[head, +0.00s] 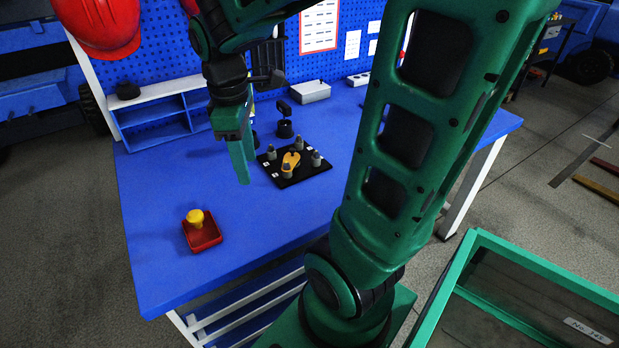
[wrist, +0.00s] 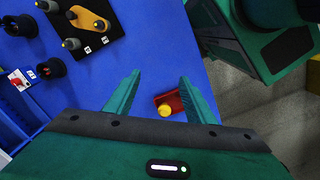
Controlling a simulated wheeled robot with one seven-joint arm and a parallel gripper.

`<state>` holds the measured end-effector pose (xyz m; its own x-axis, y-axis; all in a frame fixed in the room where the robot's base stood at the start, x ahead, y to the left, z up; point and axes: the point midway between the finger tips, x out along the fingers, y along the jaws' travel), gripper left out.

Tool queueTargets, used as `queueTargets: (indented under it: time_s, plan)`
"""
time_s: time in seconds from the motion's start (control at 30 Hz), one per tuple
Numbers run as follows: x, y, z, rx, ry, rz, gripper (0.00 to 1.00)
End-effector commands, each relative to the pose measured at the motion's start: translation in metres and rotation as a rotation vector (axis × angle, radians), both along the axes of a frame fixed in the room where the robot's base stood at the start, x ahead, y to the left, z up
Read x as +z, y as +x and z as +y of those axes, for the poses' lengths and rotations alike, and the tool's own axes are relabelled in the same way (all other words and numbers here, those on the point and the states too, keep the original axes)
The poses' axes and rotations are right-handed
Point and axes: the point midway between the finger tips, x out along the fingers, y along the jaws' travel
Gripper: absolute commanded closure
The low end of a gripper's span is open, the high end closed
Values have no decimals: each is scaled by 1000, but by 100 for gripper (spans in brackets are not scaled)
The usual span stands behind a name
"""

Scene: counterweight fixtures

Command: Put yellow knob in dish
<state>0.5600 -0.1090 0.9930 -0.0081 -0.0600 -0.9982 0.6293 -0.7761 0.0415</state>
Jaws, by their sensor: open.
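The yellow knob (head: 196,217) rests in the small red dish (head: 206,238) at the front left of the blue table, at the dish's far edge in the head view. In the wrist view, the knob (wrist: 165,110) and the dish (wrist: 175,100) show between the fingers, farther off. My gripper (head: 243,178) is empty and held above the table, up and to the right of the dish and apart from it. In the wrist view, its two green fingers (wrist: 153,95) are spread open.
A black board (head: 305,176) with several grey pegs and an orange plate (head: 290,162) lies right of my gripper. A blue-and-white shelf (head: 160,115) stands at the back left. A grey box (head: 310,92) sits at the back. The table around the dish is clear.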

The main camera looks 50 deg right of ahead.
Motion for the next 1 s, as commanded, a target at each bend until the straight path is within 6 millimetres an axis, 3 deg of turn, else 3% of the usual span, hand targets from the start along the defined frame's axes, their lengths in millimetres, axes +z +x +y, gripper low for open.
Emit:
queueTargets:
  time_s: [0.1,0.2,0.4,0.6,1.0]
  plan:
    - [0,-46,-31,-388,3,-23,50]
    - [-5,-82,-48,-695,14,-33,50]
    - [-15,-130,-62,-1115,43,-36,50]
    - [-19,-143,-64,-1241,53,-34,50]
    - [-19,-143,-64,-1238,53,-33,50]
